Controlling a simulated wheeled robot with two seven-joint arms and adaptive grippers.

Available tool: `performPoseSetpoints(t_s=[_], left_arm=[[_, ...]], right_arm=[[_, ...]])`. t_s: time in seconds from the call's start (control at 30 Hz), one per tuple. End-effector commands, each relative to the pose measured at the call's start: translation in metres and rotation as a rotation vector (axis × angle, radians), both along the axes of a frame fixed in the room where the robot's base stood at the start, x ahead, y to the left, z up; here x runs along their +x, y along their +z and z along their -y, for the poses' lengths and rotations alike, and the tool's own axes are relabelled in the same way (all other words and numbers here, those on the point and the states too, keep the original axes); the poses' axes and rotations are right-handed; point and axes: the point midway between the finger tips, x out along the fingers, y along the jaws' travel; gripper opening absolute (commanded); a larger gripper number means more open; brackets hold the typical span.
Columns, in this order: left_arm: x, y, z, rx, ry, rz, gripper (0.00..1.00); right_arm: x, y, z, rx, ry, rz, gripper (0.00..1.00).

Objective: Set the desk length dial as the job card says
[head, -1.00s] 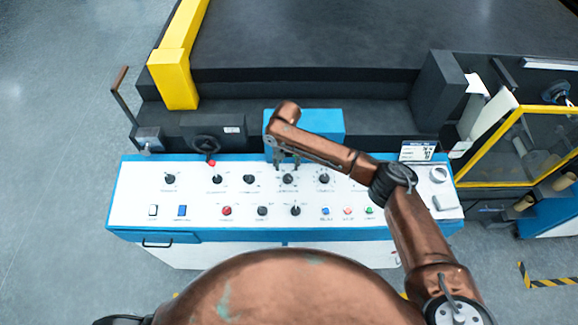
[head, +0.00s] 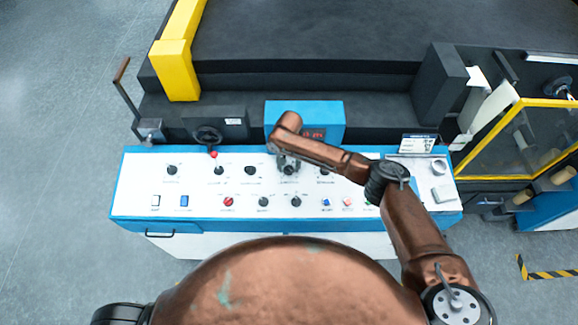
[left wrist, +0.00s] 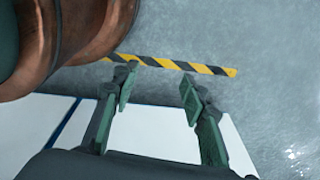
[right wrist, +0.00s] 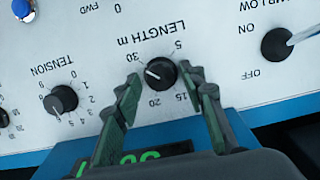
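The length dial (right wrist: 160,73) is a black knob on the white panel, marked "LENGTH m" in the right wrist view. Its white line points close to the 30 mark. My right gripper (right wrist: 162,83) is open, with one finger on each side of the knob; the right finger looks close to it, but contact is unclear. In the head view my right gripper (head: 287,166) covers most of this dial. The job card (head: 418,144) stands at the panel's back right, its writing too small to read. My left gripper (left wrist: 158,84) is open and empty over floor and a white surface.
The tension dial (right wrist: 61,99) and a lever switch (right wrist: 277,44) flank the length dial. A blue box (head: 330,112) with a lit display stands behind it. Other knobs and buttons crowd the control panel (head: 140,190). A yellow-framed guard (head: 520,104) is at right.

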Motion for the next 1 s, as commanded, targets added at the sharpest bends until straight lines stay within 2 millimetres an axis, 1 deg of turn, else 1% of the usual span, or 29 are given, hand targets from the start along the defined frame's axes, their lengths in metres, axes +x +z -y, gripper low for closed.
performPoseSetpoints(t_s=[0.03, 0.27, 0.5, 0.77, 1.0], left_arm=[[-0.004, 0.0, 0.0, 0.001, 0.001, -0.005, 0.4], [-0.016, -0.001, -0.001, 0.001, 0.004, -0.02, 0.4], [-0.016, -0.001, -0.001, 0.001, 0.004, -0.021, 0.4], [-0.012, 0.0, -0.001, 0.001, 0.002, -0.015, 0.4], [-0.01, 0.003, -0.001, 0.0, 0.002, -0.013, 0.4]], right_arm=[[0.0, 0.0, 0.0, 0.0, 0.001, 0.0, 0.33], [0.0, 0.0, -0.001, 0.0, 0.001, 0.0, 0.17], [0.0, 0.0, -0.001, 0.001, 0.001, 0.0, 0.0], [0.0, 0.001, -0.001, -0.003, 0.023, 0.0, 0.0], [-0.001, 0.0, -0.002, -0.024, 0.137, -0.001, 0.0]])
